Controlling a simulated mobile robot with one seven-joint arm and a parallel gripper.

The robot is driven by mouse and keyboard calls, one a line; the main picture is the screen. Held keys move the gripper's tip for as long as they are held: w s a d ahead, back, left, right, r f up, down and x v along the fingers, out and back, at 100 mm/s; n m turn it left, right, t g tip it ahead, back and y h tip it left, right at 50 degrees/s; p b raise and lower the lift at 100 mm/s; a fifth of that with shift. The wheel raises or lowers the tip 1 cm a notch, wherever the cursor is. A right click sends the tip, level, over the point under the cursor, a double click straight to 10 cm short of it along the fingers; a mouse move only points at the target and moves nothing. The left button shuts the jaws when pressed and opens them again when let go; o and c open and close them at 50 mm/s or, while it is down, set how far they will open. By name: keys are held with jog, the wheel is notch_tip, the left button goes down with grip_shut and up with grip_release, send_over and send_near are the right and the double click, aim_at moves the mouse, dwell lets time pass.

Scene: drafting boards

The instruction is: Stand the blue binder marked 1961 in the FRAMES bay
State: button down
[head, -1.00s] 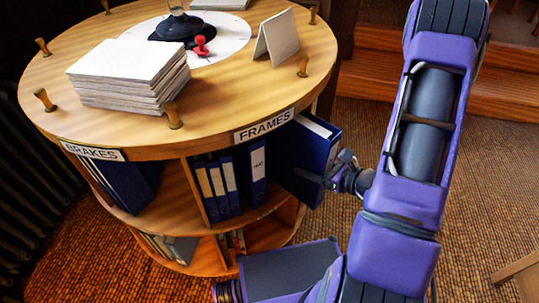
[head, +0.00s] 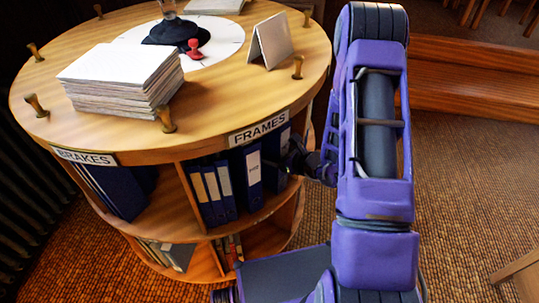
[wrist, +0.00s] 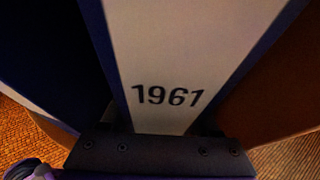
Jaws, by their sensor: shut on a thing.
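The blue binder marked 1961 (head: 275,150) stands upright inside the FRAMES bay, at the right of the binder row. Its white spine label (wrist: 180,55) fills the middle of the wrist view. My gripper (wrist: 160,140) is shut on the lower part of its spine; it also shows at the bay opening in the head view (head: 291,158). The FRAMES sign (head: 258,129) is on the rim above. Whether the binder's base touches the shelf is hidden.
Several blue binders (head: 213,190) stand to its left, one with a white label (head: 253,166). The BRAKES bay (head: 118,190) is further left. A paper stack (head: 120,80), a folded card (head: 271,45) and a red stamp (head: 194,47) are on the round top.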

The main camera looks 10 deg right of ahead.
jog(key=shift+f, duration=0.2)
jog(key=shift+c, duration=0.6)
grip_release()
jog(key=shift+f, duration=0.1)
jog(key=shift+r, duration=0.2)
jog(key=p+v, duration=0.1)
jog(key=v, duration=1.1)
jog(key=shift+f, duration=0.1)
